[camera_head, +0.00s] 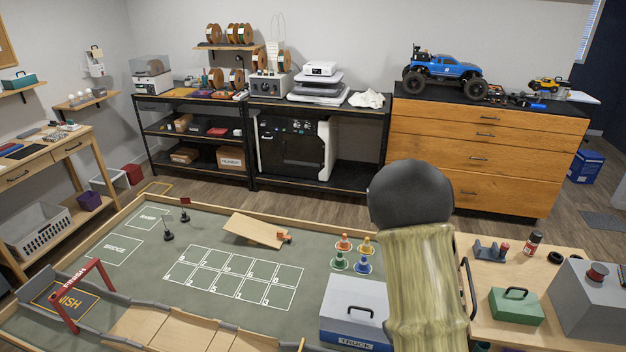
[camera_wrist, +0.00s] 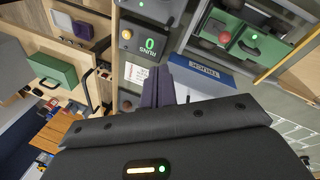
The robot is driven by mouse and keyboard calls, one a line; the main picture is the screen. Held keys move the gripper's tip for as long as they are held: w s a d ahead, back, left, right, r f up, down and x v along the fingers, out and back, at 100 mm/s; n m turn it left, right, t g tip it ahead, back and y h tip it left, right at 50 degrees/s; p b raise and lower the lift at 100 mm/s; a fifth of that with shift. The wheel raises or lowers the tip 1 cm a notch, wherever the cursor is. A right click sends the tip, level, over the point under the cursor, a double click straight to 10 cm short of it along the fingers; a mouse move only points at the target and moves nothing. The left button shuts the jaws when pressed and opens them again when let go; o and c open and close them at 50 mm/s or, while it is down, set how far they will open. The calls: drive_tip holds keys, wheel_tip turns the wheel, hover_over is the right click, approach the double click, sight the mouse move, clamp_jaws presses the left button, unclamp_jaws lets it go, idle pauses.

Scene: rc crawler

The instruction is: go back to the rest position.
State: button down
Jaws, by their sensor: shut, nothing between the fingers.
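My gripper (camera_wrist: 160,88) shows in the wrist view, with its dark fingers together and nothing between them. It is over the area beside a grey box labelled TRUCK (camera_wrist: 207,78). I cannot tell how high it is. In the head view the gripper itself is not visible. The TRUCK box (camera_head: 355,305) stands there at the front right of the green play mat (camera_head: 200,235).
A wooden side table (camera_head: 505,260) at the right holds a green toolbox (camera_head: 516,306) and a grey case (camera_head: 590,305). Small cones (camera_head: 362,264) stand on the mat near the TRUCK box. A wooden ramp (camera_head: 250,230) lies mid-mat. A drawer cabinet (camera_head: 480,155) stands behind.

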drive_tip(key=s+a+r+m+y, duration=0.1)
drive_tip(key=s+a+r, duration=0.1)
drive_tip(key=r, duration=0.3)
drive_tip(key=s+a+r+m, duration=0.1)
drive_tip(key=s+a+r, duration=0.2)
drive_tip(key=s+r, duration=0.1)
drive_tip(key=s+a+r+m+t+y, duration=0.1)
drive_tip(key=s+a+r, duration=0.2)
drive_tip(key=r, duration=0.3)
drive_tip(key=shift+r+y, duration=0.2)
drive_tip(key=shift+y, duration=0.1)
drive_tip(key=shift+w, duration=0.1)
drive_tip(key=c, duration=2.2)
unclamp_jaws()
